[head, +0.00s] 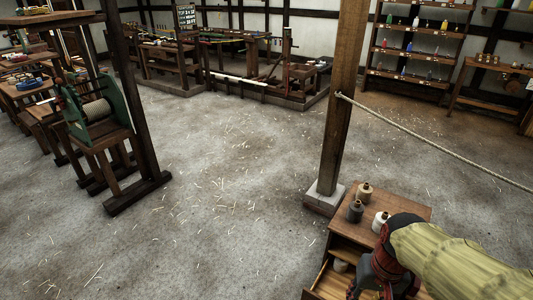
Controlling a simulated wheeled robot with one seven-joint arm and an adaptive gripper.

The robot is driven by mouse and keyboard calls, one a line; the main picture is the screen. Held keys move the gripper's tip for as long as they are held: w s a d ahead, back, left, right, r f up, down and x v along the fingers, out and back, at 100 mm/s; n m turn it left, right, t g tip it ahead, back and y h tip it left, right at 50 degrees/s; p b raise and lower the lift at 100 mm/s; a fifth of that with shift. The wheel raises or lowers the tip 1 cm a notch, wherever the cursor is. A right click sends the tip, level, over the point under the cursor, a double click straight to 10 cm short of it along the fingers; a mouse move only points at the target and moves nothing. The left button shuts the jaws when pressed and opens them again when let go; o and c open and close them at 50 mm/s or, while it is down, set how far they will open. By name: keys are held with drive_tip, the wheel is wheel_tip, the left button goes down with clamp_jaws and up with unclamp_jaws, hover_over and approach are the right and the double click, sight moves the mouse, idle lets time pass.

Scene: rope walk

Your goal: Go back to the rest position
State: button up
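My arm reaches in from the lower right in the head view, in a yellow-green sleeve with dark and red parts at its end. My gripper (372,288) is at the bottom edge, beside the front of a small wooden cabinet (410,207). The arm and the frame edge hide most of it, so I cannot tell whether it is open or holds anything. A tan spool (364,192), a dark spool (356,211) and a white spool (381,222) stand on the cabinet top. A pale object (340,265) shows in the open cabinet front below.
A wooden post (341,110) on a stone foot stands just behind the cabinet, with a rope (430,140) running right from it. A green winding frame (95,110) stands at left. Shelves (418,50) and benches line the back. The middle floor (235,190) is clear except for straw.

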drive_tip(key=s+a+r+n+t, duration=0.1)
drive_tip(key=s+a+r+t, duration=0.1)
drive_tip(key=r, duration=0.4)
drive_tip(key=s+a+r+n+t, duration=0.1)
drive_tip(key=r+t, duration=0.2)
drive_tip(key=r, duration=0.3)
drive_tip(key=shift+s+a, duration=0.35)
drive_tip(key=shift+s, duration=0.05)
